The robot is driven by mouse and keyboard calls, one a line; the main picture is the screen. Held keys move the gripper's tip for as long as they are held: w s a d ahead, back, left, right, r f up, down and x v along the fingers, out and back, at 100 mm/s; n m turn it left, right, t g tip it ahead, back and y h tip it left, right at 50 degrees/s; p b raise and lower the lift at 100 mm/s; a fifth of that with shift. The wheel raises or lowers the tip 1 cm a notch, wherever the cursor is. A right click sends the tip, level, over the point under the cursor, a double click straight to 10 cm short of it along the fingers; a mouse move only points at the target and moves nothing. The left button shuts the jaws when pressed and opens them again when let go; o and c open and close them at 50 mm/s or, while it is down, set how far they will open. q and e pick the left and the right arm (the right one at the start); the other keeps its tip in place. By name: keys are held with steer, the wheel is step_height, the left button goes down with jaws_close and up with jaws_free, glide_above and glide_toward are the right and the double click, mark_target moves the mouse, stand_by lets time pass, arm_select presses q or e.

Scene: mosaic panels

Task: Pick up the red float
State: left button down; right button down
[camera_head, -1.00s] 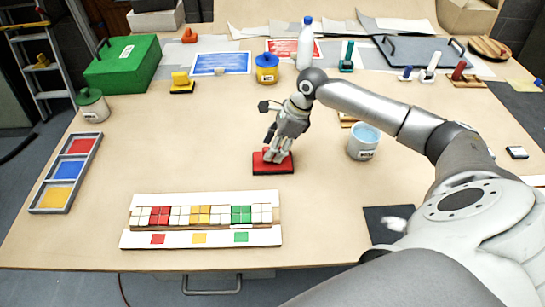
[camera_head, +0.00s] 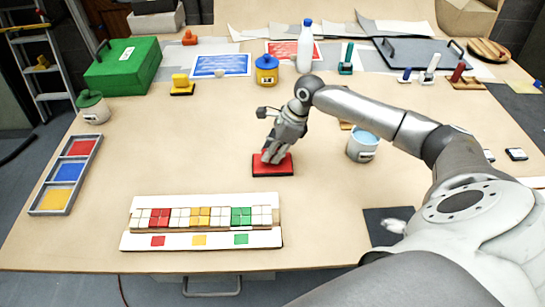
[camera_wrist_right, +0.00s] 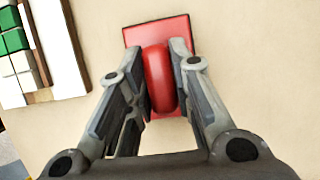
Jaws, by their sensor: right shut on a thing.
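My right gripper (camera_head: 271,158) is shut on that handle from above. In the right wrist view, the fingers of my right gripper (camera_wrist_right: 160,80) lie along both sides of the handle. In the head view the fingers hide most of the handle. The float appears to rest flat on the tabletop. My left gripper is not in view.
A mosaic panel (camera_head: 205,238) with red, yellow, green and white tiles lies at the front. A grey tray (camera_head: 48,203) with coloured compartments is at left. A bucket (camera_head: 363,146) stands right of the float. A yellow float (camera_head: 181,83) stands farther back. Table around the float is clear.

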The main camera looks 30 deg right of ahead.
steer(key=shift+r, duration=0.1)
steer(key=shift+r+b, duration=0.35)
steer(key=shift+r, duration=0.25)
steer(key=s+a+r+b, duration=0.2)
steer(key=s+a+r, duration=0.4)
steer(key=s+r, duration=0.5)
steer(key=shift+s+a+r+b, duration=0.2)
steer(key=shift+s+r+b, duration=0.2)
steer(key=shift+s, duration=0.4)
steer(key=c, duration=1.8)
jaws_free()
steer(key=c, duration=0.4)
